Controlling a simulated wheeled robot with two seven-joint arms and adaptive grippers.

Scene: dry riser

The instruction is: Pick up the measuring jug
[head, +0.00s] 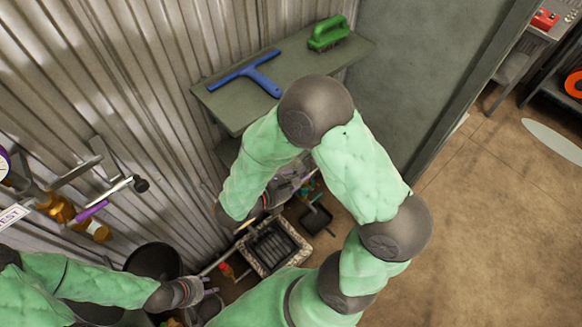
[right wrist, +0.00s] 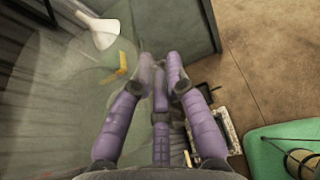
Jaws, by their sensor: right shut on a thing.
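The measuring jug (right wrist: 70,110) appears as a large clear, see-through shape over the left half of the right wrist view. My right gripper (right wrist: 160,68), with purple fingers, is shut at the edge of this shape, on what looks like its handle. In the head view my right arm hides most of that gripper, and the jug cannot be made out clearly beside the shelf unit. My left gripper (head: 212,291) is low at the lower left, near a dark bucket. Its fingers are too small to tell open from shut.
A green shelf (head: 225,105) holds a blue squeegee (head: 262,82) and a green brush (head: 328,33). Below are a grey tray (head: 272,247), a black dustpan (head: 316,218) and a dark bucket (head: 153,260). Corrugated wall stands left; open floor (head: 490,230) lies right.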

